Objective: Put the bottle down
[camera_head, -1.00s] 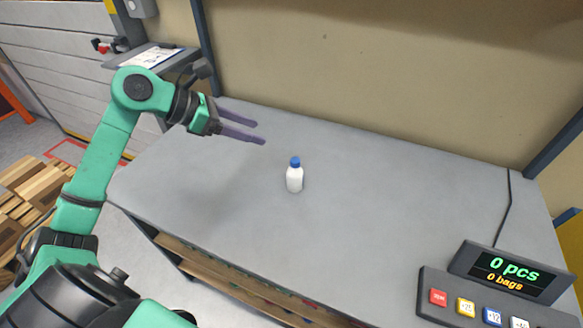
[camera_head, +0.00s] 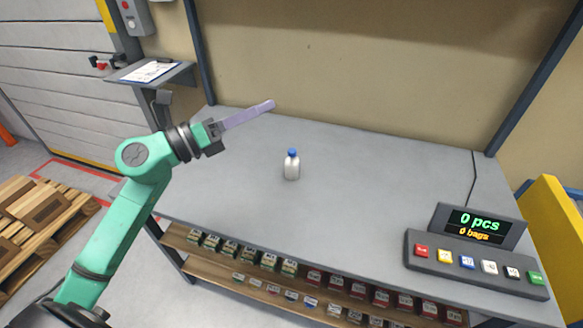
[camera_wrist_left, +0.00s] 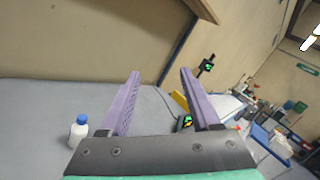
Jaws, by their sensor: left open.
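A small white bottle (camera_head: 291,166) with a blue cap stands upright on the grey table (camera_head: 370,190), left of its middle. My left gripper (camera_head: 268,106) is raised above the table, up and to the left of the bottle and apart from it. Its purple fingers are open with nothing between them, as the left wrist view (camera_wrist_left: 158,85) shows. The bottle also shows in that view (camera_wrist_left: 78,135), outside the fingers at the lower left. My right gripper is not in view.
A counter panel with coloured buttons (camera_head: 475,262) and a display reading 0 pcs (camera_head: 478,226) stands at the table's right front. A shelf below holds several small boxes (camera_head: 270,260). A clipboard (camera_head: 150,71) lies on a side stand at the back left. The table around the bottle is clear.

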